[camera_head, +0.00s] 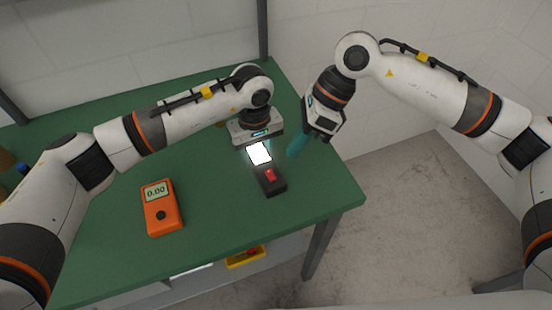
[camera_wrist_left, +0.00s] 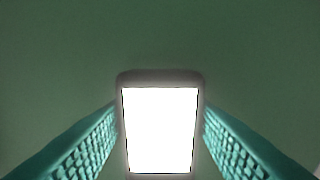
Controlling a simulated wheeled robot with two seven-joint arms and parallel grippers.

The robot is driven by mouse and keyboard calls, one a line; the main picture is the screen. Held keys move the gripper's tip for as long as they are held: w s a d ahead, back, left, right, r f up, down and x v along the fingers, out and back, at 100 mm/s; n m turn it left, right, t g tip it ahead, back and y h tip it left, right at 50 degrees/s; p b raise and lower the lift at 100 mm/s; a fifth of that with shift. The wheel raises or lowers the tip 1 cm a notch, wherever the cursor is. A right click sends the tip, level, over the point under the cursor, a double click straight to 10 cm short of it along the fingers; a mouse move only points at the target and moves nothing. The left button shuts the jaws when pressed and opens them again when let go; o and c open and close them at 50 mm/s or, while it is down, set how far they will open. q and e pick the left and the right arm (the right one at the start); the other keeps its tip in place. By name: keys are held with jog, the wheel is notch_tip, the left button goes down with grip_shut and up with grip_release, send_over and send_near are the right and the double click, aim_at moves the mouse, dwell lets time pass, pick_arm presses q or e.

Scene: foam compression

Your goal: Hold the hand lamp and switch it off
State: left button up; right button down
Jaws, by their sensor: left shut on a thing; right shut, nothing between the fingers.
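The hand lamp (camera_head: 277,187) lies on the green table, dark-bodied, with a bright white lit panel (camera_head: 259,153) and a red switch (camera_head: 270,175) on its near end. My left gripper (camera_head: 254,140) is over the panel end and shut on the lamp. In the left wrist view its teal fingers (camera_wrist_left: 160,135) press both sides of the lamp, whose lit panel (camera_wrist_left: 160,128) faces the camera; the switch is out of that view. My right gripper (camera_head: 297,147) is shut and empty, its teal fingers pointing down, just right of the lamp and apart from it.
An orange meter (camera_head: 161,208) reading 0.00 lies on the green table (camera_head: 215,205) to the left of the lamp. The table's right edge is close to the right gripper. A yellow bin (camera_head: 245,259) shows below the front edge. The table between meter and lamp is clear.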

jog(key=w+d+m+g+y, duration=0.1)
jog(key=w+d+m+y, duration=0.1)
jog(key=m, duration=1.2)
jog(key=w+d+f+m+g+y, duration=0.1)
jog(key=d+m+y, duration=0.3)
jog(key=m, duration=1)
jog(key=shift+w+d+f+m+g+y, duration=0.15)
jog(key=shift+w+f+m+g+y, duration=0.35)
jog(key=shift+y, duration=0.8)
jog(key=shift+w+r, duration=0.1)
jog(key=shift+r, duration=0.05)
